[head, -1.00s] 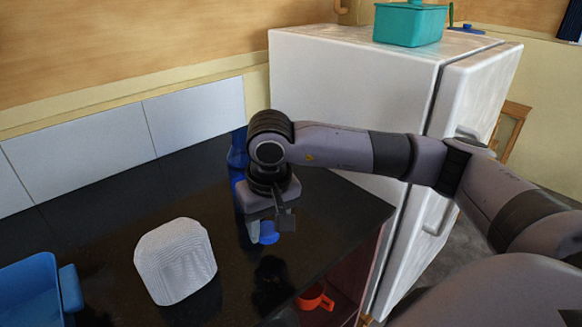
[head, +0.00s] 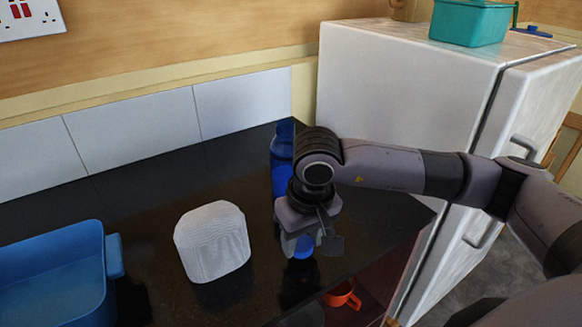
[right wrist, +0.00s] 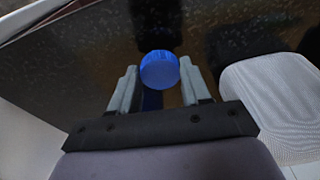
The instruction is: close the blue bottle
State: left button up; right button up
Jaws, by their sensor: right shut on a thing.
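The blue bottle (head: 282,152) stands upright at the back of the dark counter, partly hidden behind my right wrist. My right gripper (head: 303,244) points down over the counter, in front of the bottle and apart from it. It is shut on a round blue cap (head: 304,247). In the right wrist view the ribbed cap (right wrist: 160,70) sits between the two fingertips of the gripper (right wrist: 158,82). The bottle's mouth is hard to make out. My left gripper is not in view.
A white ribbed block-like object (head: 212,242) stands left of my right gripper. A blue tray (head: 50,265) is at far left. A white fridge (head: 410,95) stands to the right, with a teal box (head: 468,22) on top. An orange mug (head: 342,295) is low below the counter's edge.

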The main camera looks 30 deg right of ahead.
aim_at(281, 148)
jog(key=k+l+z, duration=0.3)
jog(key=l, duration=0.35)
jog(key=l+z, duration=0.3)
jog(key=l, duration=0.3)
jog(key=l+z, duration=0.25)
jog(key=l, duration=0.45)
